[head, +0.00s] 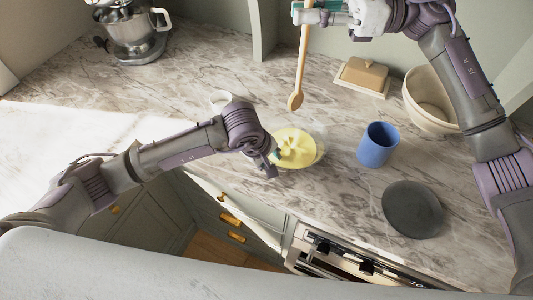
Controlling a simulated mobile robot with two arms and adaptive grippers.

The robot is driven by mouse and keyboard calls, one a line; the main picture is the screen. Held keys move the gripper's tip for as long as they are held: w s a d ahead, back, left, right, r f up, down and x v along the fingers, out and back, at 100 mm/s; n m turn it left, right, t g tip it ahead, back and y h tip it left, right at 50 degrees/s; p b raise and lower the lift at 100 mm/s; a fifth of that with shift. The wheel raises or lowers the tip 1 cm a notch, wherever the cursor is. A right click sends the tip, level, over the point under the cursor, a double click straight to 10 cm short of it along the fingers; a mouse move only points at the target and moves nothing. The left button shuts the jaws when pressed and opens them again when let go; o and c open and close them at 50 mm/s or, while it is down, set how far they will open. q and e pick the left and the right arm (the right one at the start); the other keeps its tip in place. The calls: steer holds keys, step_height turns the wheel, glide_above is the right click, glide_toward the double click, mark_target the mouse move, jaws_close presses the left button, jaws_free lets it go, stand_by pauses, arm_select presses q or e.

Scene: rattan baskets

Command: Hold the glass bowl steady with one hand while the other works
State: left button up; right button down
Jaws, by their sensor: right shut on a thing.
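The glass bowl (321,150) stands on the marble counter in the head view, with a pale yellow mass (295,146) in it. My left gripper (273,163) is at the bowl's left side, close to its rim. Its fingers are small and partly hidden, so I cannot tell whether they touch or grip the bowl. My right gripper (304,14) is at the top of the view, shut on a wooden spoon (300,70). The spoon hangs down, its head behind the bowl and apart from it in the picture.
A blue cup (378,144) and a dark round plate (412,209) stand right of the bowl. A butter dish (363,75) and a large cream bowl (430,100) are behind.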

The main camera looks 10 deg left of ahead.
arm_select(q)
steer(key=shift+f, duration=0.1)
jaws_close()
stand_by(1.4)
arm_select(e)
steer(key=m+t, duration=0.3)
steer(key=t, duration=0.2)
glide_above(301, 91)
steer(key=d, duration=0.2)
step_height(301, 91, down, 4)
arm_select(q)
steer(key=shift+d, duration=0.1)
arm_select(e)
steer(key=shift+s+d+f+m+t, duration=0.1)
steer(key=shift+s+f+m+t, duration=0.3)
steer(key=shift+f+t, duration=0.1)
steer(key=shift+w+f, duration=0.15)
steer(key=shift+f, duration=5.75)
